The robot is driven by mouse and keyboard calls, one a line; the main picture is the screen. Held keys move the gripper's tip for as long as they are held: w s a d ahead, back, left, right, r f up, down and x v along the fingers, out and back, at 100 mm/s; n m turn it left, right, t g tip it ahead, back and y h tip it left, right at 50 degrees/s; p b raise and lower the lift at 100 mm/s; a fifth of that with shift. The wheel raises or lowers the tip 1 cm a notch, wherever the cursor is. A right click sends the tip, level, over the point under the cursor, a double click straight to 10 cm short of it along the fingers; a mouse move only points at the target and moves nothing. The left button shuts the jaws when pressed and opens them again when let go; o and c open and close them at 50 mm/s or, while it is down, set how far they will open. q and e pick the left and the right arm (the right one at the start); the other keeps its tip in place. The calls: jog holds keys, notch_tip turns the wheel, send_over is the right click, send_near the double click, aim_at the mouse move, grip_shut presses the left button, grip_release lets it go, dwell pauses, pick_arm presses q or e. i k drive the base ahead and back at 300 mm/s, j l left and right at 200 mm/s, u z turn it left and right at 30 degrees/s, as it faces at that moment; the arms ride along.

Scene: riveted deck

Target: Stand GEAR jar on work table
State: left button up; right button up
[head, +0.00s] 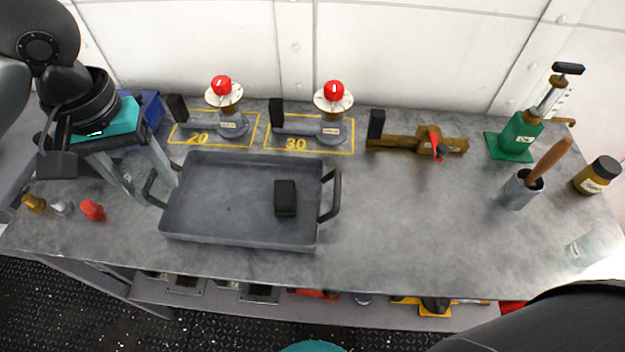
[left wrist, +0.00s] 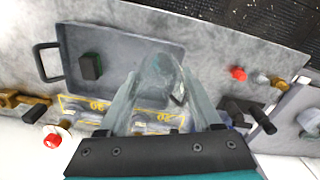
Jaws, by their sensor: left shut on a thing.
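My left gripper (head: 140,182) reaches down over the left part of the work table (head: 420,230), beside the left end of the grey tray. It is shut on a clear glass jar (left wrist: 160,78), which shows between the fingers in the left wrist view. I cannot read a label on this jar, and I cannot tell whether its base touches the table. A brown jar with a dark lid (head: 597,176) and a pale label stands at the far right; its label is too small to read surely. My right gripper is not in view.
The grey tray (head: 180,228) holds a dark green-black block (head: 285,198). Small red (head: 92,210), silver and brass pieces lie at the left. Red-knobbed valves (head: 333,95) stand at the back. A green pump (head: 515,138), mortar-like cup (head: 520,190) and clear labelled object (head: 579,251) are right. The table's right-centre is clear.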

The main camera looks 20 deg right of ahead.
aim_at(518, 253)
jog(key=z, duration=0.45)
jog(key=l+z, duration=0.1)
jog(key=z, duration=0.85)
jog(key=l+z, duration=0.1)
jog(key=z, duration=0.8)
jog(key=i+l+z, duration=0.1)
jog(key=i+l, duration=0.15)
jog(key=l, duration=0.15)
